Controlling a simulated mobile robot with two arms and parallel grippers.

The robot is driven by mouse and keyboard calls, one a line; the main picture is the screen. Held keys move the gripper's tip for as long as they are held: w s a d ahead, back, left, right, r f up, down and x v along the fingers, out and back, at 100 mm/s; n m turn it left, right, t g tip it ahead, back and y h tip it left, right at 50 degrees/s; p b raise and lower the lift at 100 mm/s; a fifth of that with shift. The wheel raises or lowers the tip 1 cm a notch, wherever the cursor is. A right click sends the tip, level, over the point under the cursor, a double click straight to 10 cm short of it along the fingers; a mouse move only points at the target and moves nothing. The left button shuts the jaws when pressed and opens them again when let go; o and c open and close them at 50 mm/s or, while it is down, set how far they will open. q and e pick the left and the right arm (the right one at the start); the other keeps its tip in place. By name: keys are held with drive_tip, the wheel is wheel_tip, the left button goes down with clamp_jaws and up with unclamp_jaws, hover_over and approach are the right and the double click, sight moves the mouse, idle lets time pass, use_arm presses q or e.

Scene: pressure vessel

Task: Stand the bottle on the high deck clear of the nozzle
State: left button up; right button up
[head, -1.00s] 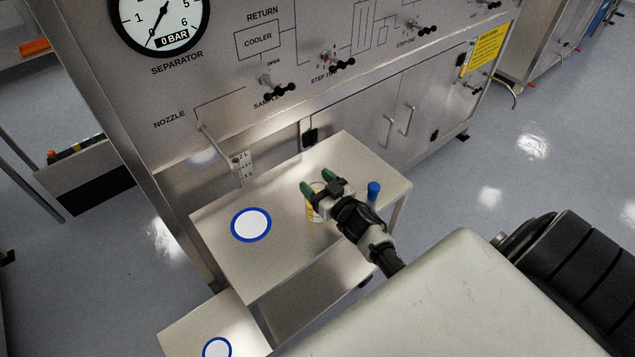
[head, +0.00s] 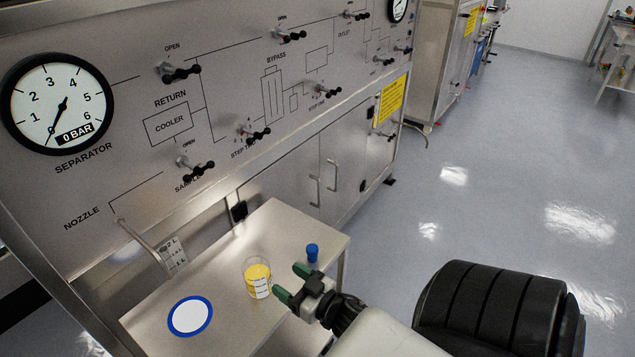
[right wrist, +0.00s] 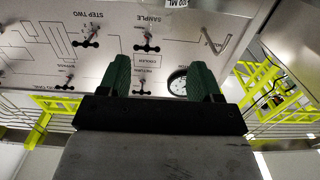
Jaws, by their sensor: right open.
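The clear bottle (head: 257,280) with yellow liquid stands upright on the metal deck (head: 225,338) in the head view. It is to the right of the white disc with a blue rim (head: 190,316). The nozzle (head: 140,240) is a thin pipe reaching from the panel, to the left of and behind the bottle, clear of it. My right gripper (head: 287,281) is open and empty just right of the bottle; its green fingers also show apart in the right wrist view (right wrist: 160,72). I cannot tell whether a fingertip touches the bottle. My left gripper is out of view.
A blue cap (head: 312,253) sits near the deck's right corner. A level scale (head: 173,256) stands by the nozzle. The panel with valve handles (head: 180,72) and a gauge (head: 58,103) rises behind the deck. Open floor lies to the right.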

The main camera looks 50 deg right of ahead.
drive_tip(key=s+a+f+g+h, duration=0.1)
drive_tip(key=s+f+g, duration=0.2)
drive_tip(key=f, duration=0.5)
drive_tip(key=s+a+f+m+g, duration=0.1)
drive_tip(key=s+f+g, duration=0.15)
drive_tip(key=f, duration=0.65)
drive_tip(key=s+a+f+g+h, duration=0.15)
drive_tip(key=s+f, duration=0.25)
drive_tip(key=f, duration=0.4)
drive_tip(key=s+a+f+n+g, duration=0.1)
drive_tip(key=s+a+f+g, duration=0.1)
drive_tip(key=s+f, duration=0.3)
drive_tip(key=s+a+f+g+y, duration=0.1)
drive_tip(key=s+f+g, duration=0.3)
drive_tip(key=s, duration=0.7)
drive_tip(key=s+a+f+n+g, duration=0.1)
drive_tip(key=s+a+f+g, duration=0.2)
drive_tip(key=s, duration=0.5)
wheel_tip(320, 180, down, 3)
drive_tip(key=shift+a+r+n+g, duration=0.1)
drive_tip(key=shift+a+n+g, duration=0.2)
drive_tip(key=shift+g, duration=0.2)
